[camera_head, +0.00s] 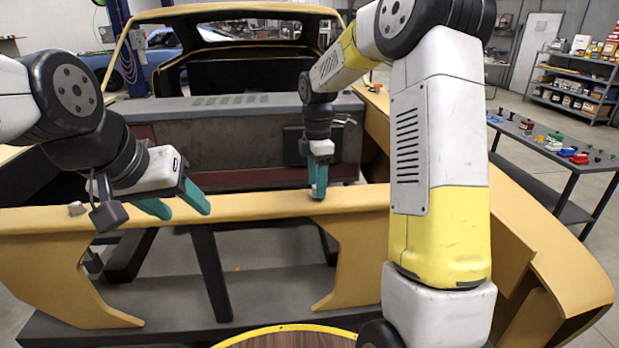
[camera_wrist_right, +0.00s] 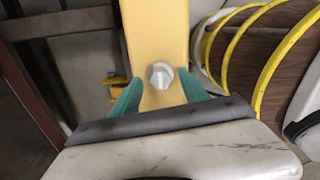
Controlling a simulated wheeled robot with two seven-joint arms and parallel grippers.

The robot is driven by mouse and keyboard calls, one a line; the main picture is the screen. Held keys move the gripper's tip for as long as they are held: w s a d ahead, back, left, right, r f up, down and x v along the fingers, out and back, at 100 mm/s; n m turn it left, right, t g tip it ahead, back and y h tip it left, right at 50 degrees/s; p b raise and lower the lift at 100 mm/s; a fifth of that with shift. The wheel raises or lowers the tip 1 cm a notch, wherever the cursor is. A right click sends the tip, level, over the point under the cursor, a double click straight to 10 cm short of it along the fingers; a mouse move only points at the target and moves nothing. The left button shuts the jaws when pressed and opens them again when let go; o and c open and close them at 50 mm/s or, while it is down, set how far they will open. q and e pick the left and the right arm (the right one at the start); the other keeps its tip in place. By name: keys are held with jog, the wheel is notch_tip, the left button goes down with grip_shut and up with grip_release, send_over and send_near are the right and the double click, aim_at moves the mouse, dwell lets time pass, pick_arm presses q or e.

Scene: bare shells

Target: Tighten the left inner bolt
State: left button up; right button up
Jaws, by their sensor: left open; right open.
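A grey bolt (camera_head: 76,208) stands on the yellow front crossbeam (camera_head: 262,206) at the left. My left gripper (camera_head: 183,207) is open and empty, its teal fingers over the beam to the right of that bolt. My right gripper (camera_head: 318,190) points down at the beam right of centre. In the right wrist view its teal fingers (camera_wrist_right: 160,80) are open, one on each side of a grey hex-headed bolt (camera_wrist_right: 160,74) on the yellow bar. I see gaps between this bolt and both fingers. In the head view the right gripper hides this bolt.
The yellow car shell (camera_head: 225,12) surrounds the open front bay, with dark frame bars (camera_head: 211,270) below the beam. A table with small coloured parts (camera_head: 560,150) stands at the right. A shelf (camera_head: 580,80) is behind it.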

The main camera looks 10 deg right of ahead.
jog(key=shift+c, duration=0.2)
grip_shut()
